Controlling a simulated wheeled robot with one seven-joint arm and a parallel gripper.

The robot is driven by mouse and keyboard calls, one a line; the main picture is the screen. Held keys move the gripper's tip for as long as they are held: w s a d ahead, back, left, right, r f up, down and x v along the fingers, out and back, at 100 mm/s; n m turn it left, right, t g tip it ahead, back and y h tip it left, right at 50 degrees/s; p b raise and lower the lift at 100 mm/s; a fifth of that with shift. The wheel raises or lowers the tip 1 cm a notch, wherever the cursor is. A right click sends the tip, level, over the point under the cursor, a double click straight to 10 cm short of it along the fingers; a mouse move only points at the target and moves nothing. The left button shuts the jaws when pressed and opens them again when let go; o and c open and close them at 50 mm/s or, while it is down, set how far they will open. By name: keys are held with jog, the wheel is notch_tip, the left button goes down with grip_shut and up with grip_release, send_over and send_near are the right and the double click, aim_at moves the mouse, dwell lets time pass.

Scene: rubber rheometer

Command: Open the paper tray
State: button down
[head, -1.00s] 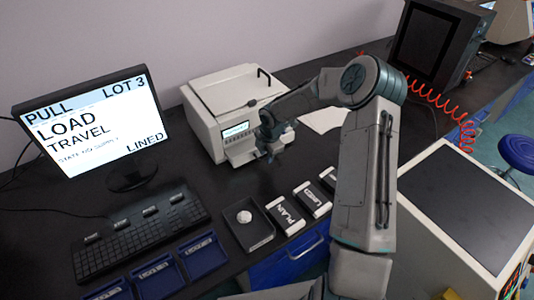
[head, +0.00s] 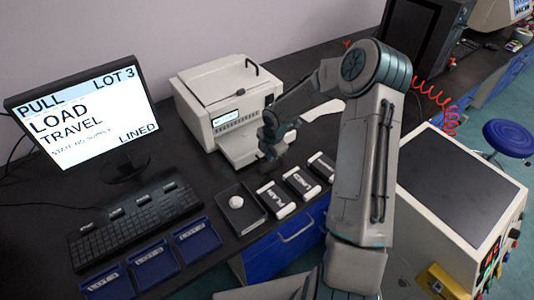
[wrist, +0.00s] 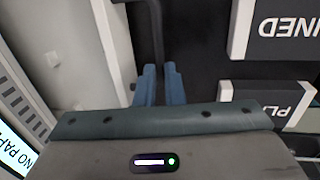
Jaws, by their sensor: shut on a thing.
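The white printer (head: 222,98) stands on the dark bench with a small lit display on its front. Its paper tray (head: 238,150) juts out below the display, partly hidden by my gripper. My gripper (head: 272,140) is in front of the printer, low over the tray's front. In the wrist view, the blue fingertips (wrist: 160,85) are closed around the dark handle bar (wrist: 155,35) beside the pale tray front (wrist: 113,45). The printer display (wrist: 14,150) at lower left reads "NO PA…", the rest cut off.
Packs labelled PLAIN (head: 275,199) and LINED (head: 301,184) lie near the bench edge, with another pack beside them. A black dish (head: 241,216) holding a white lump, a keyboard (head: 135,225) and blue lot trays (head: 196,241) are to the left.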

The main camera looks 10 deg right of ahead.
jog(key=c, duration=1.5)
grip_release()
jog(key=r, duration=0.4)
jog(key=s+r, duration=0.1)
jog(key=r, duration=0.4)
jog(key=s+d+r, duration=0.1)
jog(key=r, duration=0.3)
jog(key=shift+s+r, duration=0.2)
jog(key=shift+r, duration=0.15)
jog(key=s+r+m, duration=0.4)
jog(key=s+m, duration=0.3)
jog(key=s, duration=0.2)
jog(key=s+a+r+m+t, duration=0.1)
jog(key=s+r+m, duration=0.4)
jog(key=s+m, duration=0.3)
jog(key=s+a+r+m, duration=0.1)
jog(key=s+r+m, duration=0.3)
jog(key=s+m, duration=0.3)
jog(key=shift+s+a+r+m+t+h, duration=0.1)
jog(key=shift+s+r+m+t+h, duration=0.1)
jog(key=shift+s, duration=0.8)
jog(key=shift+s+r+m+t+h, duration=0.1)
jog(key=shift+s+r+t+h, duration=0.1)
jog(key=shift+s, duration=0.8)
